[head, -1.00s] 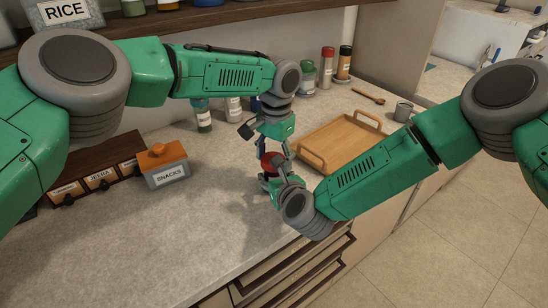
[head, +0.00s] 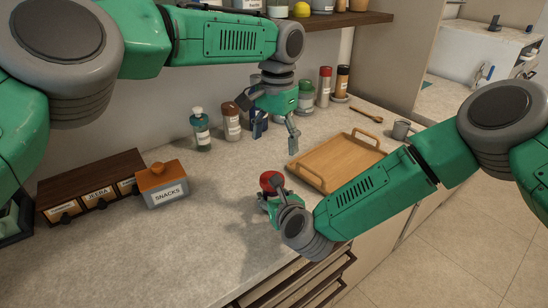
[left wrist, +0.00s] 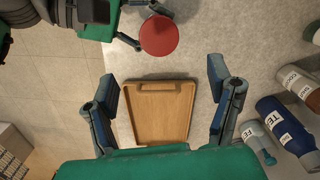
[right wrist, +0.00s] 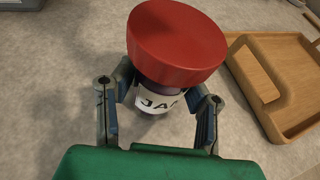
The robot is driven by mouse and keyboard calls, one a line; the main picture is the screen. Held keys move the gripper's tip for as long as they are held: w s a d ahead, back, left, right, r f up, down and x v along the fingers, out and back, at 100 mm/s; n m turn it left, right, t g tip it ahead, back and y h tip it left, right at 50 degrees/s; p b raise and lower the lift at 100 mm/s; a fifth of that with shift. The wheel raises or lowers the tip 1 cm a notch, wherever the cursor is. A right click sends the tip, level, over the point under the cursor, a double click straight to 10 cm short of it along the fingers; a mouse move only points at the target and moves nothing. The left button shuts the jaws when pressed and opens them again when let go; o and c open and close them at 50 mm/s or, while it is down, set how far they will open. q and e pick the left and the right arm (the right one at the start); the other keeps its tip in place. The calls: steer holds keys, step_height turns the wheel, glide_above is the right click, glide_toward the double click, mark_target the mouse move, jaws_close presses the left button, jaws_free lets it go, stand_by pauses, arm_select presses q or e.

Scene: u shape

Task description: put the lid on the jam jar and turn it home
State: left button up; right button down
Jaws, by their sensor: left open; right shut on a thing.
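The jam jar, with a white label (right wrist: 160,102), stands on the counter. Its wide red lid (right wrist: 176,42) sits on top; the lid also shows in the head view (head: 271,181) and the left wrist view (left wrist: 159,36). I cannot tell how tightly it is seated. My right gripper (right wrist: 160,112) is shut around the jar's body below the lid, one finger on each side. My left gripper (head: 270,125) is open and empty, raised above and behind the jar, apart from the lid. Its spread fingers (left wrist: 164,88) show in the left wrist view.
A wooden tray (head: 318,182) lies right of the jar. Several bottles and spice jars, including a blue tea bottle (left wrist: 283,122), line the wall. A snacks box (head: 163,186) and a drawer unit (head: 93,187) stand left. The counter's front left is clear.

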arm_select(q)
steer(key=shift+r, duration=0.65)
arm_select(e)
steer(key=c, duration=0.8)
jaws_free()
steer(key=v, duration=1.2)
steer(key=shift+d+f, duration=0.1)
arm_select(q)
steer(key=shift+f, duration=0.1)
arm_select(e)
steer(key=shift+f, duration=0.1)
